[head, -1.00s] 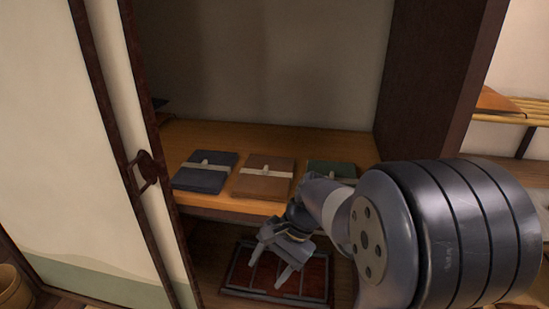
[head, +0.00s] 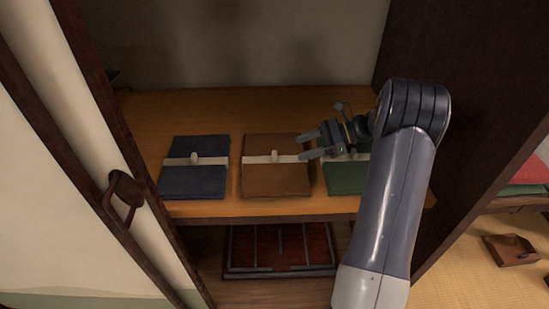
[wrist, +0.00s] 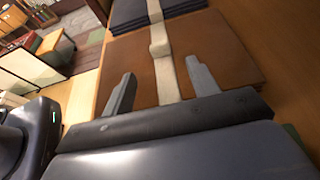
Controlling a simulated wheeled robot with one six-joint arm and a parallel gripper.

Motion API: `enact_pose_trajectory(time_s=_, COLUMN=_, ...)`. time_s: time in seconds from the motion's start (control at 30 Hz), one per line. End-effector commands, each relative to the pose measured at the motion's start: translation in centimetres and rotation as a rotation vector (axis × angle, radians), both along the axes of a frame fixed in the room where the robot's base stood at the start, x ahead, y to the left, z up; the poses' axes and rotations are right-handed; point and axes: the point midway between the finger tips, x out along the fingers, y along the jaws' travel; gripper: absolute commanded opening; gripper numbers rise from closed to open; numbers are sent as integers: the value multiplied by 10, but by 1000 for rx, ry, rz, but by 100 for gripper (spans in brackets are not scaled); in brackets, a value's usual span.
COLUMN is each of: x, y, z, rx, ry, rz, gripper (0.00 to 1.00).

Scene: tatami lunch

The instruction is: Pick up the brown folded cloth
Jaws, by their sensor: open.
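The brown folded cloth (head: 276,178) lies flat on the wooden shelf, with a pale band and a small knot across it. It sits between a blue folded cloth (head: 196,180) on the left and a green one (head: 345,178) on the right. My gripper (head: 305,147) is open and empty, pointing left at the right edge of the brown cloth. In the wrist view the brown cloth (wrist: 218,52) lies ahead of the fingers (wrist: 160,88), its pale band running between them. I cannot tell the exact height of the fingers over the cloth. My arm hides part of the green cloth.
The shelf (head: 250,109) is bare behind the cloths. A sliding door with a dark handle (head: 126,190) stands at the left, and a dark cabinet wall (head: 455,110) at the right. A dark red slatted tray (head: 280,248) lies on the lower level.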

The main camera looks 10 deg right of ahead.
Motion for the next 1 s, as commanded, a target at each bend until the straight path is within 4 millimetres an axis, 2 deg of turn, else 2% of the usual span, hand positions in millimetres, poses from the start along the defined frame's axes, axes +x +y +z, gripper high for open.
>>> enact_pose_trajectory(time_s=0.1, x=3, y=17, z=-7, rx=-1, ry=0, rz=2, gripper=56)
enact_pose_trajectory(time_s=0.37, x=6, y=32, z=-12, rx=-2, ry=-2, rz=2, gripper=56)
enact_pose_trajectory(time_s=0.67, x=14, y=71, z=-24, rx=-2, ry=0, rz=4, gripper=56)
enact_pose_trajectory(time_s=0.9, x=15, y=74, z=-26, rx=-2, ry=-1, rz=2, gripper=56)
enact_pose_trajectory(time_s=1.0, x=15, y=74, z=-26, rx=-2, ry=-1, rz=2, gripper=49)
